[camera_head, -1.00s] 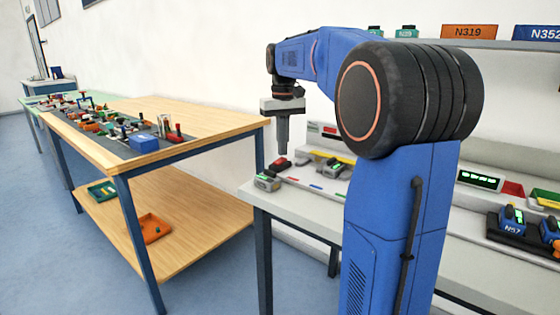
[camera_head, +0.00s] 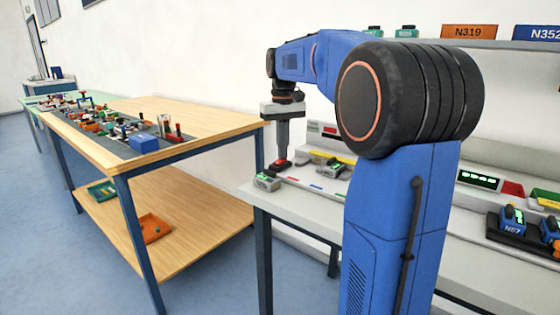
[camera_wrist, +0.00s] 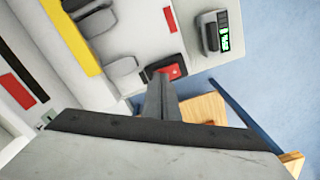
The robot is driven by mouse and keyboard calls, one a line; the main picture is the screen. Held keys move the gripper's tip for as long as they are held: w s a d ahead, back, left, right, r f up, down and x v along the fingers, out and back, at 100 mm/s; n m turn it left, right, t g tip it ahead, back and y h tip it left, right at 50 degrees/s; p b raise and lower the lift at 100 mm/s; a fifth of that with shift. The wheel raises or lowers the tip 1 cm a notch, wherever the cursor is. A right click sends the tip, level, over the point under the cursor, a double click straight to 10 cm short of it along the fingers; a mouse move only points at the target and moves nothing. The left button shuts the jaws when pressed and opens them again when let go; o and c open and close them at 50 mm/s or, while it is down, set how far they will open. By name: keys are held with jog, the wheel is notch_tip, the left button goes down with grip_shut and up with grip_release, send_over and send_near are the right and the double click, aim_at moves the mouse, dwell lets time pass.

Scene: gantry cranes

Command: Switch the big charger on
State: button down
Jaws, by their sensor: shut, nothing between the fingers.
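A red switch (camera_head: 277,166) on a dark base sits near the left end of the pale bench. It also shows in the wrist view (camera_wrist: 172,70), just beyond my fingertips. My gripper (camera_head: 283,160) is shut, empty and points straight down at the switch. Its fingers (camera_wrist: 163,82) overlap the switch's near edge in the wrist view. The tips look to be at or touching the switch; exact contact cannot be told. The pale charger unit (camera_wrist: 125,22) with grey bays and a yellow strip lies beside the switch. My arm hides part of it in the head view.
A small grey device with a green display (camera_head: 267,182) stands close by the switch at the bench's edge; it also shows in the wrist view (camera_wrist: 211,33). A wooden table (camera_head: 190,122) with many small parts stands to the left. Blue floor (camera_head: 60,230) is open at far left.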

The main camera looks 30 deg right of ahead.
jog(key=shift+f, duration=0.2)
notch_tip(320, 180, up, 7)
dwell(1.1)
dwell(0.5)
